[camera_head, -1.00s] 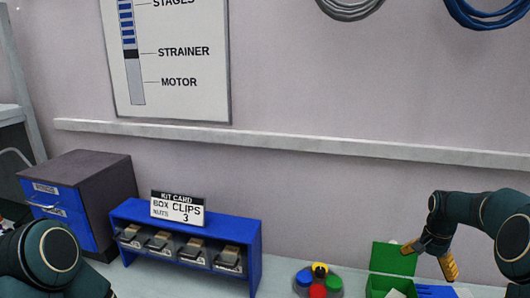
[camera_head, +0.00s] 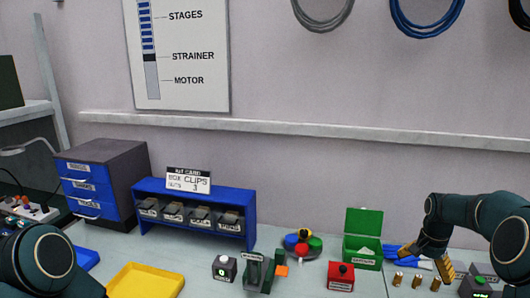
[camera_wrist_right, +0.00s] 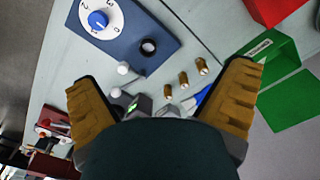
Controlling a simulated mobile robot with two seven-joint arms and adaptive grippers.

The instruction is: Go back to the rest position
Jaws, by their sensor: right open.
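My right gripper (camera_head: 428,262) is open with nothing between its two ridged, tan-brown fingers. It is above the right part of the bench, to the right of the green box (camera_head: 362,250). In the right wrist view the fingers of my right gripper (camera_wrist_right: 162,85) are spread wide at left and right, with the bench below them. Several small brass cylinders (camera_head: 398,279) stand on the bench near the gripper, apart from it. My left arm (camera_head: 38,262) shows at the lower left; its gripper is out of view.
A blue rack (camera_head: 190,187) with several bins and a kit card (camera_head: 188,180) stands at the back, beside blue drawers (camera_head: 85,188). A yellow tray (camera_head: 146,281), a red box (camera_head: 341,275) and a round coloured holder (camera_head: 303,243) are on the bench. Blue tubes (camera_head: 403,252) lie by the green box.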

